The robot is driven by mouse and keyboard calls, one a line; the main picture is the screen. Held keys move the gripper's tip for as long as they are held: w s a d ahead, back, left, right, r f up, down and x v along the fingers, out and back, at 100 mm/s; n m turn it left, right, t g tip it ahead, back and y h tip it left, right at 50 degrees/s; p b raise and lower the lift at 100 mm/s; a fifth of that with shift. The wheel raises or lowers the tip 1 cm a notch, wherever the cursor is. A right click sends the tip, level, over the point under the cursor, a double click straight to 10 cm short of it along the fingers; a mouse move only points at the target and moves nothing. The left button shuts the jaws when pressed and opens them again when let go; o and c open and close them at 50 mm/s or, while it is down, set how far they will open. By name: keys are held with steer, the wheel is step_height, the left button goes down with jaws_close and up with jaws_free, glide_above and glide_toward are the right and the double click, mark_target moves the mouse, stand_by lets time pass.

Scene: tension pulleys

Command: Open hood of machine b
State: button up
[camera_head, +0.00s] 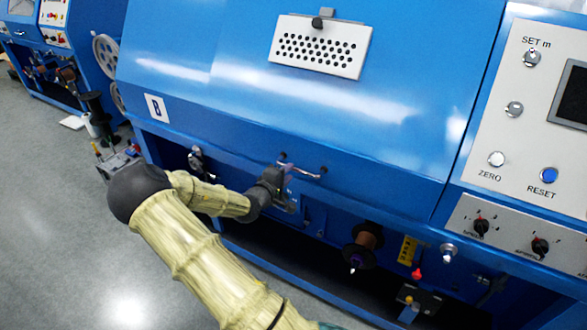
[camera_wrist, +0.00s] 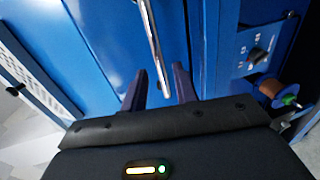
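Machine b is the blue machine marked with a "B" label (camera_head: 157,108) in the head view. Its hood (camera_head: 270,105) is a large blue panel that looks closed. A metal bar handle (camera_head: 308,173) sits at the hood's lower edge. My gripper (camera_head: 287,185) is at the left end of this handle, partly hidden by its own wrist. In the wrist view the handle (camera_wrist: 151,40) runs toward the gap between my two dark fingers (camera_wrist: 158,88). The fingers are apart, and I see no contact with the handle.
A perforated white plate (camera_head: 320,46) is on the hood. A control panel (camera_head: 530,100) stands to the right. Below the hood is an open bay with a brown spool (camera_head: 368,238). Another blue machine (camera_head: 55,50) stands at far left. The grey floor (camera_head: 60,220) at left is mostly clear.

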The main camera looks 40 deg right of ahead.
mark_target(294, 169)
steer(key=x, duration=0.4)
steer(key=shift+w+d, duration=0.1)
steer(key=shift+d, duration=0.2)
jaws_close()
